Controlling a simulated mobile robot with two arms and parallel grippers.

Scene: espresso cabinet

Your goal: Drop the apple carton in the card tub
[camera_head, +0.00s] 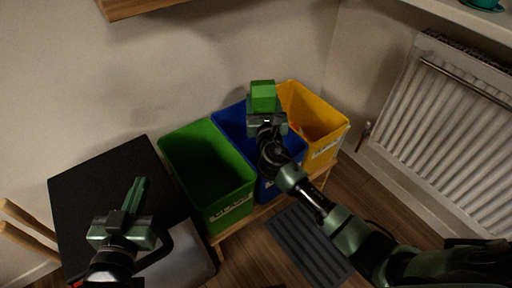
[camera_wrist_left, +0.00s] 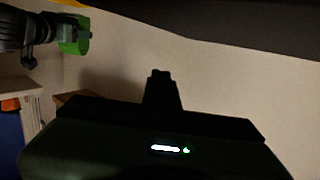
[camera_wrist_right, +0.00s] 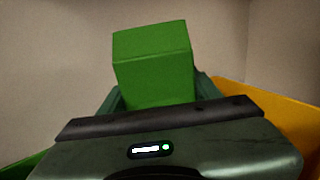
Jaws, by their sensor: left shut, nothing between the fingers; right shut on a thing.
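A green box-shaped carton (camera_head: 262,92), likely the apple carton, is held by my right gripper (camera_head: 265,112), which is shut on it. It fills the middle of the right wrist view (camera_wrist_right: 153,62) between the fingers. In the head view it appears over the back of the blue tub (camera_head: 229,118), near the yellow tub (camera_head: 325,128). A green tub (camera_head: 205,150) stands to the left. The tub labels are too small to read, so I cannot tell which is for card. My left gripper (camera_head: 136,187) is shut and empty over the black-topped surface.
The black top (camera_head: 85,185) lies left of the tubs. The tubs stand in a row on a low wooden stand (camera_head: 258,214) against the wall. A radiator (camera_head: 445,125) is at the right. A dark mat (camera_head: 308,243) lies on the floor.

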